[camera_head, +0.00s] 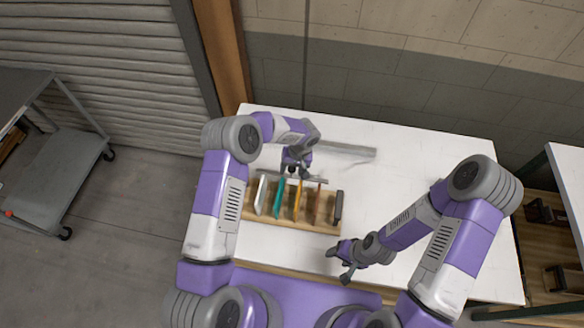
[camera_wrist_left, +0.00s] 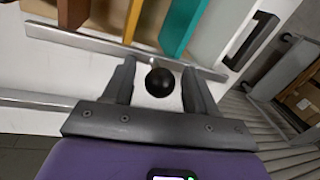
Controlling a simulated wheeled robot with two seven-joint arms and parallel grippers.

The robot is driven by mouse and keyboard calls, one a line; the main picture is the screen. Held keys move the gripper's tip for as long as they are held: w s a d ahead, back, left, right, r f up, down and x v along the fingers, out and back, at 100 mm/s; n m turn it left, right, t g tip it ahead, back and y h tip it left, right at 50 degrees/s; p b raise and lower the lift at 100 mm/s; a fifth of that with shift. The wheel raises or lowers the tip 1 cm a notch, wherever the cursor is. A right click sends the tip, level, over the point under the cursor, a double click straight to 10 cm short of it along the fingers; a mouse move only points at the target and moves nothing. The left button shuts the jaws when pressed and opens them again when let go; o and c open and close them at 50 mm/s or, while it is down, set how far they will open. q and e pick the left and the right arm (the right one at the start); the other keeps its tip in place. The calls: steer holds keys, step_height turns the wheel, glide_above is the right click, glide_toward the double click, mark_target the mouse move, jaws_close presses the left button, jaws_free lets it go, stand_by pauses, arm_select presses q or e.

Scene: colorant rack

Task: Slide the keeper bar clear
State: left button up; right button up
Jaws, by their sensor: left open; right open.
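The keeper bar (camera_head: 318,181) is a thin grey bar along the back of the wooden rack (camera_head: 290,225). In the left wrist view the bar (camera_wrist_left: 85,42) crosses in front of the slabs, and a round black knob (camera_wrist_left: 159,82) stands out from it. My left gripper (camera_head: 292,172) is over the bar; in its wrist view the open fingers (camera_wrist_left: 160,80) lie on either side of the knob, with gaps showing. My right gripper (camera_head: 339,265) is open and empty near the table's front edge, right of the rack.
The rack holds upright slabs: white (camera_head: 261,194), teal (camera_head: 279,198), yellow (camera_head: 297,200), brown (camera_head: 316,203) and dark (camera_head: 338,206). A grey rail (camera_head: 350,151) lies on the white table (camera_head: 420,150) behind the rack. The table's right side is mostly clear.

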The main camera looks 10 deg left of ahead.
arm_select(q)
steer(key=shift+c, duration=0.5)
jaws_close()
steer(key=w+b, duration=0.1)
steer(key=b, duration=0.1)
steer(key=shift+w+f+b, duration=0.1)
steer(key=shift+w+b, duration=0.15)
steer(key=shift+b, duration=0.1)
arm_select(e)
step_height(320, 180, down, 2)
steer(key=shift+f, duration=0.25)
arm_select(q)
steer(key=shift+o, duration=0.5)
jaws_free()
step_height(320, 180, up, 8)
steer(key=d, duration=0.1)
steer(key=shift+w+d+f+b, duration=0.15)
steer(key=shift+d+b, duration=0.1)
steer(key=shift+b, duration=0.2)
arm_select(e)
steer(key=shift+f, duration=0.55)
